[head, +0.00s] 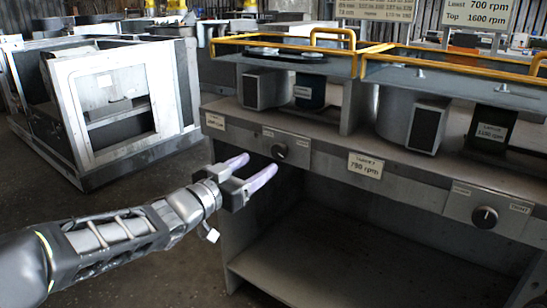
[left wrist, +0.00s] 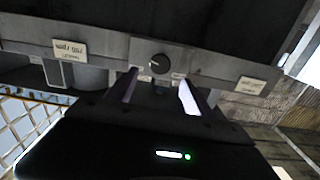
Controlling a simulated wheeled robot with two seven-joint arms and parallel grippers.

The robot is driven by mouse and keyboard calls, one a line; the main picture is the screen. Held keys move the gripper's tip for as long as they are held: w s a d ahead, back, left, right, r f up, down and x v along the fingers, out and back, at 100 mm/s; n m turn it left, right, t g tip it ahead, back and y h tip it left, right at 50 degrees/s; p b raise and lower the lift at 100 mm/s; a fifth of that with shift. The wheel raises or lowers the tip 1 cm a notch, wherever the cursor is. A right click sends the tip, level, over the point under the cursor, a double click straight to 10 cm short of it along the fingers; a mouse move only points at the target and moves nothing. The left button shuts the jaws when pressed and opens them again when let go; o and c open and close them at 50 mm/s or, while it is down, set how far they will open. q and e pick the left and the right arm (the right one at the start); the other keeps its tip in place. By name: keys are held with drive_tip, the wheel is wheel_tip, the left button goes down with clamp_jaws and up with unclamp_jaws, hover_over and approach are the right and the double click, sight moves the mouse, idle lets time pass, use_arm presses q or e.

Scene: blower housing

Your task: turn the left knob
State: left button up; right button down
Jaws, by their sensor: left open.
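The left knob (head: 279,151) is a small dark round knob with a pale mark, on a grey plate on the front panel of the blower housing (head: 225,108). In the left wrist view the knob (left wrist: 159,64) shows beyond and between the fingertips. My left gripper (head: 250,170) is open, with two pale purple fingers pointing at the panel, just below and left of the knob. It appears apart from the knob; the exact gap is hard to tell. In the left wrist view the gripper (left wrist: 160,92) is empty. My right gripper is not in view.
A second knob (head: 484,217) sits further right on the same panel. A label reading 750 rpm (head: 365,166) is between them. Yellow-railed trays (head: 285,42) stand above. An open shelf (head: 300,265) lies below. A white-framed cabinet (head: 105,105) stands at left.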

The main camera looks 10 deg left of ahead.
sight(277, 153)
use_arm(q)
drive_tip(key=b+x, duration=0.2)
drive_tip(key=x, duration=0.4)
drive_tip(key=shift+w+d+f, duration=0.1)
drive_tip(key=shift+w+f, duration=0.05)
drive_tip(key=shift+w, duration=0.15)
drive_tip(key=shift+w+d, duration=0.2)
drive_tip(key=shift+w, duration=0.25)
clamp_jaws()
